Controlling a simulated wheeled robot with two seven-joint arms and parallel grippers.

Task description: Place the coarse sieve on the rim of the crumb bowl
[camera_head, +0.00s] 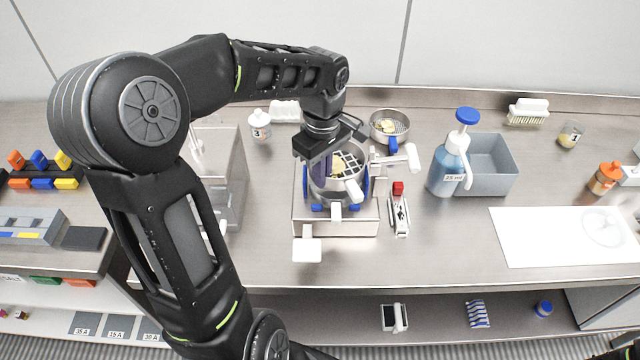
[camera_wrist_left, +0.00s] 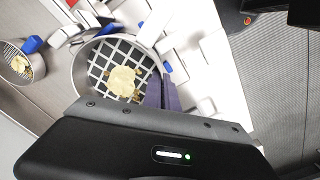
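The coarse sieve (camera_head: 352,163), a round steel ring with a wide square grid, sits low over the steel stand in the middle of the bench. A pale yellow lump lies on its grid, and the sieve also shows in the left wrist view (camera_wrist_left: 97,73). My left gripper (camera_head: 324,165) reaches down at the sieve's left side. In the left wrist view its dark fingers (camera_wrist_left: 162,92) are close together at the rim and appear shut on it. The crumb bowl cannot be clearly told apart beneath the sieve.
A smaller steel sieve (camera_head: 402,126) with yellow bits stands behind right. A red-and-steel tool (camera_head: 399,212), a blue pump bottle (camera_head: 447,170) and a grey bin (camera_head: 492,178) stand to the right. A steel stand (camera_head: 338,226) with blue and white fittings is below the coarse sieve.

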